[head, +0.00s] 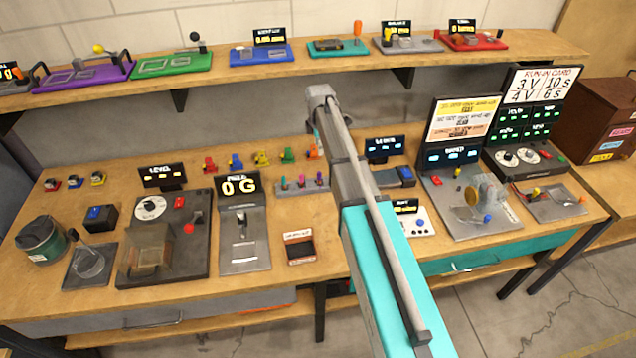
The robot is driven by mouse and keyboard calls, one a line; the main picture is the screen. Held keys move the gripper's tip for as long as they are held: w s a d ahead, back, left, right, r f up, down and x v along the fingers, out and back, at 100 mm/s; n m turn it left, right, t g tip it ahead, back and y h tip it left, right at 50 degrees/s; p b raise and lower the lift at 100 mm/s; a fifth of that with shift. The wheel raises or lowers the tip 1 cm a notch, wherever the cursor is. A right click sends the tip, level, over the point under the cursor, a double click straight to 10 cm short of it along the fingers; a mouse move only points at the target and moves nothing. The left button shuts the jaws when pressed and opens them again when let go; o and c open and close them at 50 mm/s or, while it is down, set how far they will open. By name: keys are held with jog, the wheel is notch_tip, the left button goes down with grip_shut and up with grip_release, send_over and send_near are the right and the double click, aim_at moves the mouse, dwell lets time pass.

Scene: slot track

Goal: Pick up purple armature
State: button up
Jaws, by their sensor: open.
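A small rack (299,190) stands on the bench left of my arm and holds several small upright pieces. My gripper's fingers are hidden behind my own arm.
Colored pieces, including a blue one (236,162), line the bench behind the rack. A shelf (290,76) runs along the back.

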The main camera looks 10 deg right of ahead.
aim_at(319, 172)
jog(key=shift+f+b, duration=3.95)
jog(key=shift+f, duration=0.2)
jog(key=shift+f+b, duration=2.6)
jog(key=shift+d, duration=0.1)
grip_shut()
